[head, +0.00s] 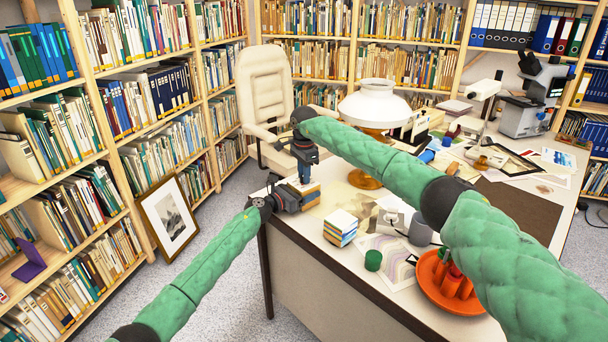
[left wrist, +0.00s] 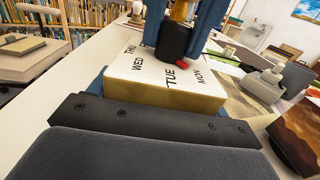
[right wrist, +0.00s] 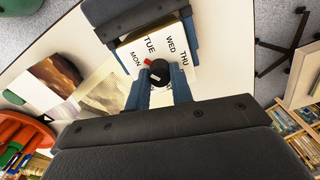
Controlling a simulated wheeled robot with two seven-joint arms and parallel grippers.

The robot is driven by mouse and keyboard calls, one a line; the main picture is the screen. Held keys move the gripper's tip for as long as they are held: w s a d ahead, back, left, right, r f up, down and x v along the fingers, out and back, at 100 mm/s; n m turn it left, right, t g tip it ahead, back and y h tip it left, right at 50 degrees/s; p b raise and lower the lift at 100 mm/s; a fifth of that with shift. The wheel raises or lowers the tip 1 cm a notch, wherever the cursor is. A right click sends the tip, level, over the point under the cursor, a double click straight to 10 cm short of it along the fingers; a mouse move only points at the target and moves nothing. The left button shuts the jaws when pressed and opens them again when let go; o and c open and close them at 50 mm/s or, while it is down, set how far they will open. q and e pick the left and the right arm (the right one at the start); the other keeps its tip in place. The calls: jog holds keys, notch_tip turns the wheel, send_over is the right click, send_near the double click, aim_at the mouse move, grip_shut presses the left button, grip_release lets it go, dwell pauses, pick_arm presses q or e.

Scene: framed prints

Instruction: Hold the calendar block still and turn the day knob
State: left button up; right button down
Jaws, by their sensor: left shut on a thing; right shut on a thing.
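The calendar block (head: 311,197) sits at the desk's left corner; it has a white top and yellowish sides. Its top (left wrist: 140,66) shows day names, with WED, TUE and MON readable. A black day knob (left wrist: 174,42) stands on it; its red pointer (left wrist: 182,64) lies near TUE and MON, exactly which I cannot tell. My left gripper (head: 284,197) is shut on the block from the side. My right gripper (head: 304,163) comes from above, its blue fingers shut on the knob, which also shows in the right wrist view (right wrist: 160,70).
A white-shaded lamp (head: 375,105) is behind my right arm. An orange tray (head: 438,285) is at the right front. A framed print (head: 168,215) leans on the shelves.

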jog(key=m, duration=0.6)
pick_arm(q)
jog(key=shift+d, duration=0.1)
pick_arm(e)
jog(key=m, duration=0.6)
jog(key=shift+m, duration=0.3)
pick_arm(q)
jog(key=shift+s, duration=0.1)
pick_arm(e)
jog(key=m, duration=0.6)
jog(key=shift+r, duration=0.1)
jog(key=m, duration=0.6)
jog(key=shift+w, duration=0.1)
jog(key=shift+m, duration=0.3)
jog(key=c, duration=1.2)
grip_release()
notch_tip(320, 180, up, 12)
